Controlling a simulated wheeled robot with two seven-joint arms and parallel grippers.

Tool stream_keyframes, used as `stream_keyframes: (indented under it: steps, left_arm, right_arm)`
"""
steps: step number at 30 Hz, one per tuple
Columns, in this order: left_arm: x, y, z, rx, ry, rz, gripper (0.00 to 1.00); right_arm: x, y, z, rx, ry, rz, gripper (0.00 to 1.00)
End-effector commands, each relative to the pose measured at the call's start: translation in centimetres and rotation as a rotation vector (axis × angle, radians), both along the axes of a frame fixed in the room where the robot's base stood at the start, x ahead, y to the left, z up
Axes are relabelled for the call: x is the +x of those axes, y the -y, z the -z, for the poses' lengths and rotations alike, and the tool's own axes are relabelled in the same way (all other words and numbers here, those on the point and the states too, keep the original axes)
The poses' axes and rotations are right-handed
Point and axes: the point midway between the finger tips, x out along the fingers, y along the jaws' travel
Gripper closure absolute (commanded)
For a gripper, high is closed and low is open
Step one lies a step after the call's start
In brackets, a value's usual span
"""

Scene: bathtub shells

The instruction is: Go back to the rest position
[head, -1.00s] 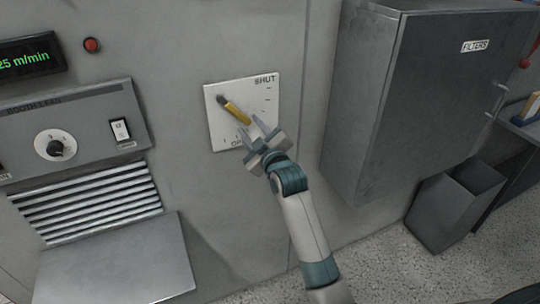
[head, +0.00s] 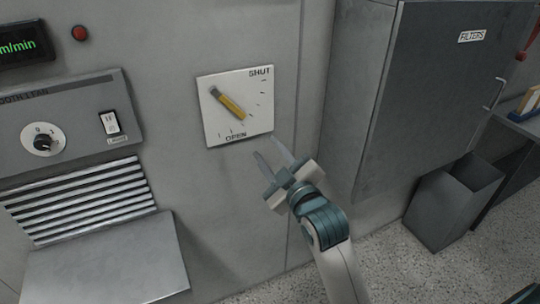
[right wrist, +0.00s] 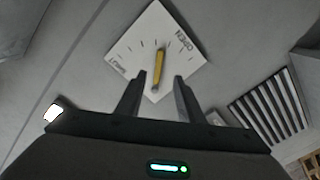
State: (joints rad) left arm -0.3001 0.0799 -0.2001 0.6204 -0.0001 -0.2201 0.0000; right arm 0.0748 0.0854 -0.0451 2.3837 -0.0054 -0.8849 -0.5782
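My right gripper (head: 274,160) is open and empty, below and right of the white dial plate in the head view. Its two fingers (right wrist: 157,92) stand apart in the right wrist view, with nothing between them. The plate (head: 213,126) is fixed to the grey wall and reads SHUT at top right and OPEN at the bottom. Its yellow lever (head: 229,105) slants from upper left to lower right, pointing between the two words. The lever also shows in the right wrist view (right wrist: 158,68), apart from the fingers. My left gripper is not in view.
A grey panel with a knob (head: 43,139) and a switch stands left, above a slatted vent (head: 75,192) and a jutting shelf (head: 105,262). A FILTERS cabinet (head: 430,90) juts out at right, with an open bin (head: 450,210) below it.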

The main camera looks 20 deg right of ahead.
Motion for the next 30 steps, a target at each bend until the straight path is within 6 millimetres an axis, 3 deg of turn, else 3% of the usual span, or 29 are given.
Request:
stream_keyframes:
  steps: [16,20,23,26,30]
  left_arm:
    - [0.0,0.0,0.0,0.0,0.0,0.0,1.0]
    - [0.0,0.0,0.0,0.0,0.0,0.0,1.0]
    - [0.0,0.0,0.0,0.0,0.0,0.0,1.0]
    - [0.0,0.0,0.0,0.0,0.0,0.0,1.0]
    - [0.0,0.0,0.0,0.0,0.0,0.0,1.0]
  right_arm:
    - [-0.2,0.0,0.0,0.0,0.0,0.0,0.66]
    - [0.1,0.0,0.8,0.005,-0.014,-0.001,0.66]
    - [0.8,-0.1,2.7,0.015,-0.045,-0.002,0.66]
    - [1.8,-0.3,6.2,0.032,-0.103,-0.002,0.66]
    - [3.0,-0.5,13.3,0.07,-0.213,0.0,0.66]
